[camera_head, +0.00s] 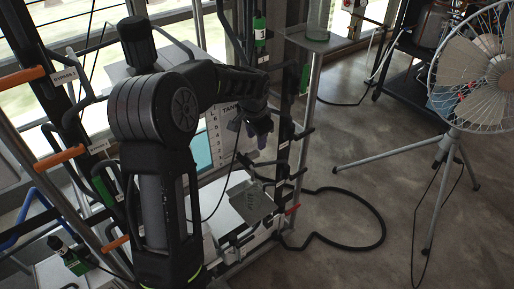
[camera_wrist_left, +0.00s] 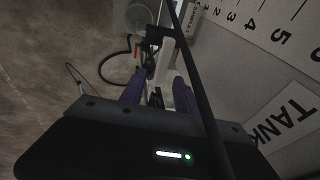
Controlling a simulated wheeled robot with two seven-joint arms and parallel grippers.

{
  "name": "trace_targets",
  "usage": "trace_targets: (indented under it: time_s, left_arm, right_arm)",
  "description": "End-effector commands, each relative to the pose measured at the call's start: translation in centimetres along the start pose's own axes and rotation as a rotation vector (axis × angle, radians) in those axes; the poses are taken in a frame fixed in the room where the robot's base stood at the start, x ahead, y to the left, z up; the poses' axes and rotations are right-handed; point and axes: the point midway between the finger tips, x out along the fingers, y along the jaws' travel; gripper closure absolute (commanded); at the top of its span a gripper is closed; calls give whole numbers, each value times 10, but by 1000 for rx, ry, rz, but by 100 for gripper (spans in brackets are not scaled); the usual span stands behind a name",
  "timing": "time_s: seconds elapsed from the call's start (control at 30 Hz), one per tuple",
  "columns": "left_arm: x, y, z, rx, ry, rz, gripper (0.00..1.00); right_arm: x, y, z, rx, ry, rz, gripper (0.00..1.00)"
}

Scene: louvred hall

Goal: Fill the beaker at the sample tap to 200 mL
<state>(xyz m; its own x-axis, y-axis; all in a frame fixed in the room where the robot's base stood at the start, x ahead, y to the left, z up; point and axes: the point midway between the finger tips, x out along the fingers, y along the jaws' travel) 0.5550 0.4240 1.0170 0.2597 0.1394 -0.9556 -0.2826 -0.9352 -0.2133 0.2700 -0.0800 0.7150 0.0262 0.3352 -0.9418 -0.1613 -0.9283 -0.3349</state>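My left gripper (camera_head: 258,140) has purple fingertips and hangs in front of the tank panel (camera_head: 203,155). In the left wrist view the two purple fingers (camera_wrist_left: 160,92) stand apart, and I see nothing clearly held. A pale post (camera_wrist_left: 166,60) shows beyond them. A clear greenish glass vessel (camera_head: 318,20), perhaps the beaker, stands on a small metal shelf (camera_head: 313,41) at the top edge, its top cut off. It is well apart from the gripper. I cannot make out the sample tap for sure. My right gripper is not in view.
A metal tray (camera_head: 250,203) sits on a white box low in the frame. A black hose (camera_head: 383,232) loops over the floor. A white fan (camera_head: 480,65) on a tripod stands right. Pipes with orange grips (camera_head: 60,158) stand left.

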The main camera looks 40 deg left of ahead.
Motion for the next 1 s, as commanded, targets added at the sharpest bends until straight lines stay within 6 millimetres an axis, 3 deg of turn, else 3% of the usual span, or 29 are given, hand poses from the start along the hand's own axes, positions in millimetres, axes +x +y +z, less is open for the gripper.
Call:
trace_targets:
  time_s: [0.03,0.2,0.3,0.67,1.0]
  left_arm:
    - [12,1,1,-1,-2,0,62]
    - [33,0,1,-1,0,-1,62]
    - [28,-1,0,-1,1,-1,62]
    - [45,0,0,-1,1,-1,62]
    - [46,0,0,-1,1,-1,63]
  right_arm:
    - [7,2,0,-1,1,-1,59]
    - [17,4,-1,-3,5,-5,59]
    - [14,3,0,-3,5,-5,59]
    - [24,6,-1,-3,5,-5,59]
    - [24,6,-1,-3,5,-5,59]
